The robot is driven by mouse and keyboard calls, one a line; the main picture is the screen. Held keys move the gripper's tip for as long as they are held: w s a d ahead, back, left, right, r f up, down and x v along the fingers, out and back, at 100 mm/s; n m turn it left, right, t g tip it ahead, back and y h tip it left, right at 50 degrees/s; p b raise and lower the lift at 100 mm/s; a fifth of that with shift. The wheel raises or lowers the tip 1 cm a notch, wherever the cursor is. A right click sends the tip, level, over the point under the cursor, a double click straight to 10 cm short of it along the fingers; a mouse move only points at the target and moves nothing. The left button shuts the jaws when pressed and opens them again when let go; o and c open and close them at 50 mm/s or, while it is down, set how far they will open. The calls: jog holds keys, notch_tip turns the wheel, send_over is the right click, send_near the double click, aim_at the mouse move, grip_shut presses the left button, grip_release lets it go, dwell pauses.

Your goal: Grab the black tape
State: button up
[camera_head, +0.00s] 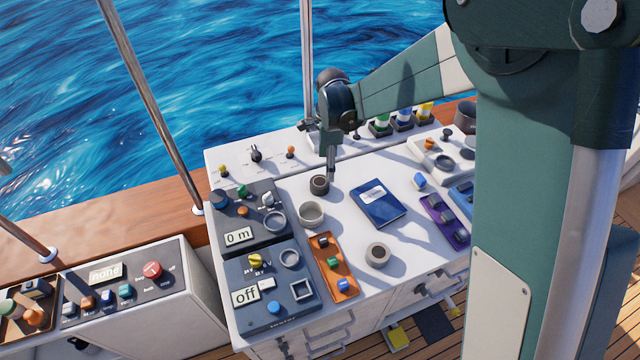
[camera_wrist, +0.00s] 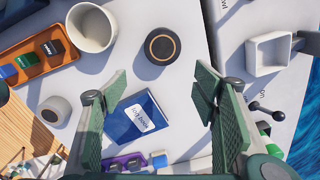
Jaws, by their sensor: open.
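The black tape (camera_head: 319,185) is a small dark ring lying flat on the white console top, left of the blue book. In the wrist view the black tape (camera_wrist: 150,57) shows a tan inner ring and lies above the gap between my fingers, not between them. My gripper (camera_head: 331,176) points down right beside the tape in the head view and partly overlaps it there. In the wrist view my gripper (camera_wrist: 161,82) has its two green fingers wide apart, with nothing held between them. Whether a finger touches the tape I cannot tell.
A white cup (camera_head: 311,214) stands close to the tape. An orange tray (camera_head: 344,284) and dark control panels (camera_head: 262,232) are at left. White console top surrounds the tape.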

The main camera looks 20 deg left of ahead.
aim_at(319, 182)
jog(key=shift+m, duration=0.3)
jog(key=shift+s+a+f, duration=0.2)
jog(key=shift+a+f, duration=0.5)
jog(key=shift+a, duration=0.1)
jog(key=shift+s+a+f, duration=0.15)
jog(key=shift+a+f, duration=0.55)
jog(key=shift+a, duration=0.1)
jog(key=shift+f, duration=0.1)
jog(key=shift+f, duration=1.2)
jog(key=shift+a+f+p, duration=0.1)
jog(key=shift+f+p, duration=0.3)
jog(key=shift+f, duration=2.2)
jog(key=c, duration=1)
